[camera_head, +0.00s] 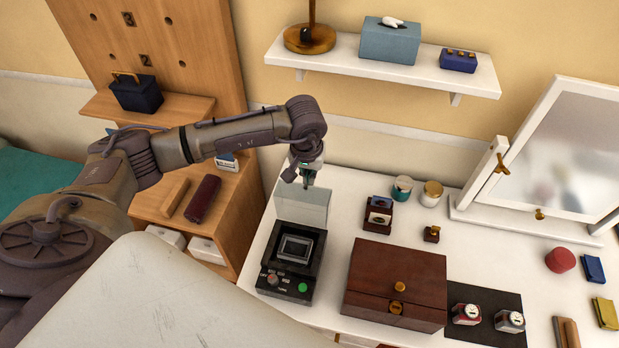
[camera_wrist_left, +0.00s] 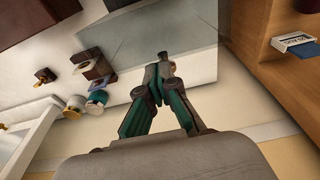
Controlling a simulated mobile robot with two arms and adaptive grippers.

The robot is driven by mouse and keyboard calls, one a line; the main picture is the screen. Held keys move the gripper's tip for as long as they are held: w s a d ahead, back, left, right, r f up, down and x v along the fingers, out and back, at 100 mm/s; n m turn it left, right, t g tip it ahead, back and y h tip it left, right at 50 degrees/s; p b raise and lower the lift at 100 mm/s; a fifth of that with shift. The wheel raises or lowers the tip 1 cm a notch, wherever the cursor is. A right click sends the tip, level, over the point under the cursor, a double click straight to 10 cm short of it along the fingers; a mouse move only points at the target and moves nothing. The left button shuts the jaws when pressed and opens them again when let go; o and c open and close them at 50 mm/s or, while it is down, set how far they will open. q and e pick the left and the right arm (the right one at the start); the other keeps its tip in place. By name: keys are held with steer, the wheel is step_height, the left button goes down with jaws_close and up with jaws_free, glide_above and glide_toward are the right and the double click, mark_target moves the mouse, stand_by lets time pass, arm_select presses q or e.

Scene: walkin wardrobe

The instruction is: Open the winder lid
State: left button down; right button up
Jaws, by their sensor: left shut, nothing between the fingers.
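My left gripper (camera_head: 306,185) is shut and empty, pointing down at the top edge of the lid. In the left wrist view its closed fingertips (camera_wrist_left: 163,60) overlap the pane of the lid (camera_wrist_left: 180,33); I cannot tell whether they touch it. My right gripper is not in view.
A brown wooden box (camera_head: 395,270) stands right of the winder. A small watch box (camera_head: 377,216) and two jars (camera_head: 401,190) stand behind it. A white shelf (camera_head: 350,71) hangs above, and a tilted mirror (camera_head: 565,150) stands at the right. A wooden cabinet (camera_head: 235,200) borders the left.

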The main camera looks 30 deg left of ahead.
arm_select(q)
steer(key=shift+w+a, duration=0.1)
steer(key=shift+w, duration=0.25)
step_height(320, 180, up, 12)
steer(key=s, duration=0.2)
steer(key=shift+d+f, duration=0.2)
steer(key=shift+d, duration=0.05)
